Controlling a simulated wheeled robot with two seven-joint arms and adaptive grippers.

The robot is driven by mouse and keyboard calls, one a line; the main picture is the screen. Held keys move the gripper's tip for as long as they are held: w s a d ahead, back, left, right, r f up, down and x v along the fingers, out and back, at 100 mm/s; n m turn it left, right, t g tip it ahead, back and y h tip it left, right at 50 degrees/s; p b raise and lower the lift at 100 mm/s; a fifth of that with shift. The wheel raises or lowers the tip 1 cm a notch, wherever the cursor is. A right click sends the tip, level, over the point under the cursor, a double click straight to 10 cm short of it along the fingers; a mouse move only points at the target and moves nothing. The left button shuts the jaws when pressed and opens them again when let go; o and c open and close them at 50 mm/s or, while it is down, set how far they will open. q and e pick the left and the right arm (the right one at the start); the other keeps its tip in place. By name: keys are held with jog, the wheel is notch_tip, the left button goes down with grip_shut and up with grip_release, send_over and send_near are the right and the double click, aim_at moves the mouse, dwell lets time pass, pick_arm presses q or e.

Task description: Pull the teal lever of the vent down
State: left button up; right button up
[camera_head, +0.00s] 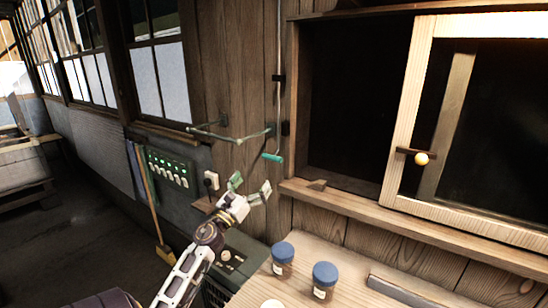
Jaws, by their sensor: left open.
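The teal lever (272,158) is a short teal handle near the wooden wall, left of the window opening, at the lower end of a thin vertical rod (279,100). My left gripper (251,187) is open and empty, just below and slightly left of the lever, with a visible gap between them in the picture. Its two fingers are spread and point upward. The depth between gripper and lever is hard to tell. My right gripper is not in view.
A thin greenish bar (228,134) juts from the wall above left. A switch panel (168,167) with green lights and a white socket (211,181) lie left of the gripper. Two blue-lidded jars (324,282) stand on the wooden bench (350,290). A sliding window (405,110) is at right.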

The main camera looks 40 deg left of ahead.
pick_arm(q)
jog(key=shift+m, duration=1.1)
jog(key=shift+w+r, duration=0.1)
jog(key=shift+w, duration=0.05)
jog(key=p, duration=0.2)
send_near(274, 156)
jog(key=shift+w+a+r, duration=0.1)
jog(key=shift+w+a, duration=0.25)
jog(key=shift+w, duration=0.35)
jog(key=shift+w+a+r, duration=0.1)
jog(key=shift+w+a, duration=0.25)
jog(key=shift+w, duration=0.4)
jog(key=shift+p+x, duration=1.4)
jog(key=shift+x, duration=2.55)
jog(key=shift+f, duration=0.1)
